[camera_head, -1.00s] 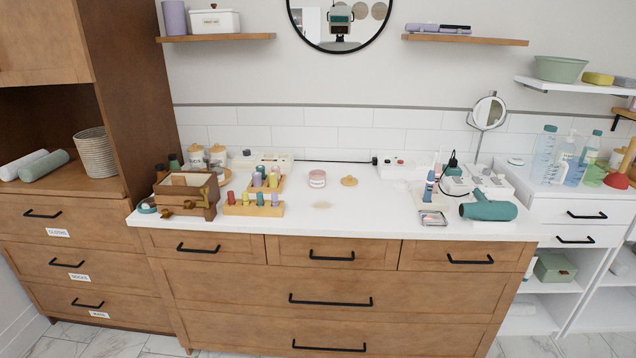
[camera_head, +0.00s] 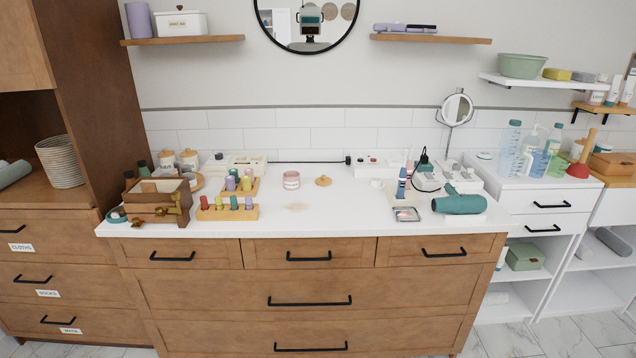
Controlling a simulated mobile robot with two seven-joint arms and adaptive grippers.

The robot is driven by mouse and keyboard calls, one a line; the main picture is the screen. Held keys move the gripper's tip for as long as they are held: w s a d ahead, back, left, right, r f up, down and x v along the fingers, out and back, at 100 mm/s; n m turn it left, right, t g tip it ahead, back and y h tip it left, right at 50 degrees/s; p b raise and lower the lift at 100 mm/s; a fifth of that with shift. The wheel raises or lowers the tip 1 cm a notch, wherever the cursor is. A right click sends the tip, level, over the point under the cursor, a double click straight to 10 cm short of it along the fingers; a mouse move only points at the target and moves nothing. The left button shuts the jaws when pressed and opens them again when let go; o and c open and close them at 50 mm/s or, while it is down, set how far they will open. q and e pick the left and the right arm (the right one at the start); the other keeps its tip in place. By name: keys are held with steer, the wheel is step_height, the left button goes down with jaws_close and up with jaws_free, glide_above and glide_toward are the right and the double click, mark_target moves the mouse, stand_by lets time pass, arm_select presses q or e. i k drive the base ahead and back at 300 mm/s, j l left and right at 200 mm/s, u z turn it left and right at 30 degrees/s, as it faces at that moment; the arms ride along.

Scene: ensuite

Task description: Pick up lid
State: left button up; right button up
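A small round tan lid (camera_head: 323,181) with a knob on top lies on the white countertop, near the middle. A pinkish glass jar (camera_head: 291,180) stands just left of it, apart from it. Two white jars with wooden lids, one at the front (camera_head: 189,159) and one beside it (camera_head: 167,158), stand at the back left of the counter. Neither of my grippers shows in the head view.
A wooden box (camera_head: 158,200) and wooden racks of small bottles (camera_head: 229,212) stand on the left of the counter. A teal hair dryer (camera_head: 459,202), a small tray (camera_head: 406,214) and a round mirror (camera_head: 457,109) are on the right. The counter's front middle is clear.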

mark_target(323, 180)
steer(key=i+l+u, duration=0.2)
steer(key=l, duration=0.2)
steer(key=l+u, duration=0.2)
steer(key=l, duration=0.15)
steer(key=i+l+u, duration=0.15)
steer(key=l, duration=0.3)
steer(key=i+l+u, duration=0.2)
steer(key=l, duration=0.25)
steer(key=k+j, duration=0.05)
steer(key=k, duration=0.05)
